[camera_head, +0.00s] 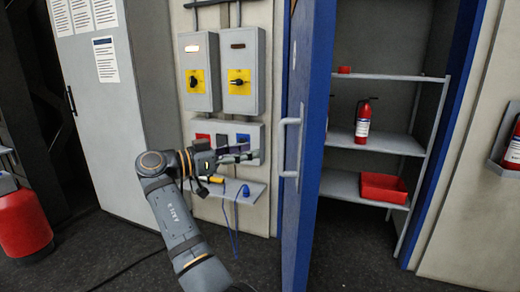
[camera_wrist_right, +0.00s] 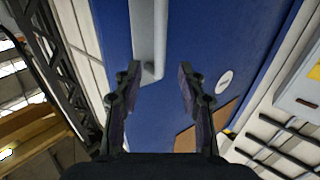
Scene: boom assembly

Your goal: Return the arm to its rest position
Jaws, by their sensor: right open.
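My right arm (camera_head: 176,218) reaches up from the lower middle of the head view. Its gripper (camera_head: 250,150) points right, in front of the lower socket panel and left of the blue door. In the right wrist view the gripper (camera_wrist_right: 160,72) is open, with its two fingers apart and nothing held between them. The grey door handle (camera_wrist_right: 150,30) shows beyond and between the fingertips there; I see no clear contact. The handle (camera_head: 287,148) is on the blue door (camera_head: 310,90) in the head view. My left gripper is not in view.
The door stands open beside a shelf (camera_head: 375,143) with a fire extinguisher (camera_head: 363,122) and a red bin (camera_head: 384,188). Two switch boxes (camera_head: 243,70) hang above the gripper. A blue plug (camera_head: 246,190) with a cable sits on a small ledge below. A red cylinder (camera_head: 22,224) stands left.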

